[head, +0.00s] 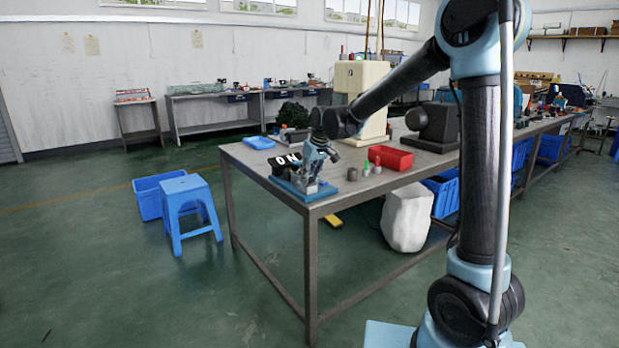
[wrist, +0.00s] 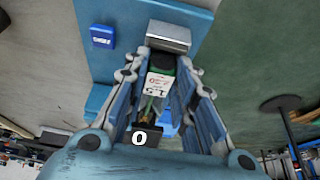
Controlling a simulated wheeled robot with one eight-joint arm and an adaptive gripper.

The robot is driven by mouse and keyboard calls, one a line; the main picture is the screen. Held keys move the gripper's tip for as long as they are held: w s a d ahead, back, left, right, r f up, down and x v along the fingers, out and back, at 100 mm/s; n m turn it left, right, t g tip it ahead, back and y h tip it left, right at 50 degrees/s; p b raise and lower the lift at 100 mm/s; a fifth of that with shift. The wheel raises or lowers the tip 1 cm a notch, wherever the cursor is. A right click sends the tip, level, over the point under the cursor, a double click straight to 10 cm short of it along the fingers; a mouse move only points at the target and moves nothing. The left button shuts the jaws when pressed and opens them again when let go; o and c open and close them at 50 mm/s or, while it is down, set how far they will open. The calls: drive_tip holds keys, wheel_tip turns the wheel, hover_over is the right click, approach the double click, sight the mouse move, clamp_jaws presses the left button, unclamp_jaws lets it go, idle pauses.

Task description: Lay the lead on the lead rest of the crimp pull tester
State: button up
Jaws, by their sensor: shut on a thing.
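My gripper (wrist: 165,64) is shut on the lead (wrist: 159,84), which shows between the fingers as a white tag with print, a dark green part and thin strands. In the wrist view the crimp pull tester (wrist: 115,62) has a blue base, and a metal block (wrist: 168,36) sits just past my fingertips. I cannot tell whether the lead touches it. In the head view my gripper (head: 317,151) is over the tester (head: 303,190) at the table's near left corner. The lead is too small to make out there.
A blue box with a display (wrist: 102,36) is on the tester's base. A black block marked 0 (wrist: 147,138) is low between the fingers. On the table (head: 345,189) are a red bin (head: 391,158) and small bottles (head: 366,168). A blue stool (head: 187,205) stands on the floor at left.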

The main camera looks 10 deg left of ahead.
drive_tip(key=o, duration=1)
drive_tip(key=shift+o, duration=0.2)
drive_tip(key=v, duration=1.2)
drive_tip(key=s+d+f+m+h, duration=0.15)
drive_tip(key=s+d, duration=0.25)
drive_tip(key=d, duration=0.5)
drive_tip(key=s+d+f+m, duration=0.2)
drive_tip(key=s+d, duration=0.1)
drive_tip(key=d, duration=0.6)
drive_tip(key=s+d+f+m+h, duration=0.15)
drive_tip(key=s+d, duration=0.25)
drive_tip(key=d, duration=0.5)
drive_tip(key=s+d+f+m, duration=0.4)
drive_tip(key=s+d+f, duration=1)
drive_tip(key=s, duration=0.3)
drive_tip(key=shift+s+d+f+m+g+h, duration=0.2)
drive_tip(key=shift+d+f+m+g+h, duration=0.15)
drive_tip(key=shift+d+g, duration=0.1)
